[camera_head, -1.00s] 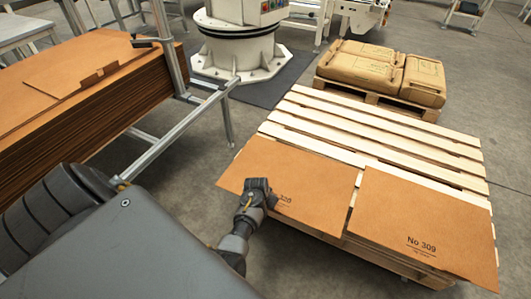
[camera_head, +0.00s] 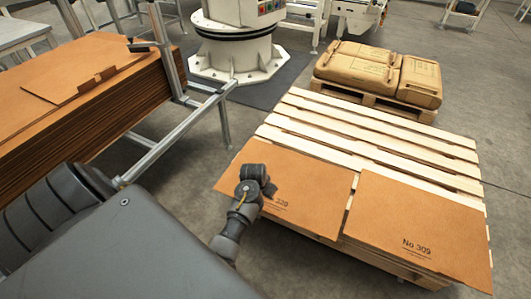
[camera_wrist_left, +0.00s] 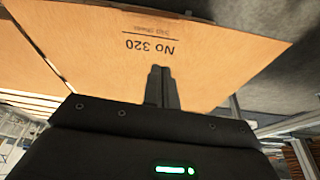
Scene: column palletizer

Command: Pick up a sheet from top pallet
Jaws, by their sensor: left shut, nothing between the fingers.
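A brown sheet marked No 320 (camera_head: 312,200) lies flat on the near left part of the wooden pallet (camera_head: 392,158). A second brown sheet marked No 309 (camera_head: 412,225) lies to its right, with a narrow gap between them. My left gripper (camera_head: 268,188) is over the left part of the No 320 sheet. In the left wrist view, the sheet (camera_wrist_left: 205,50) shows upside down, and the gripper's two dark fingers (camera_wrist_left: 158,72) are together over it with nothing between them. I cannot tell whether they touch the sheet. My right gripper is not in view.
A tall stack of brown sheets (camera_head: 85,110) stands at the left beside a metal frame (camera_head: 180,122). Filled sacks (camera_head: 380,68) lie on another pallet behind. A white machine base (camera_head: 235,50) stands at the back. The pallet's far slats are bare.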

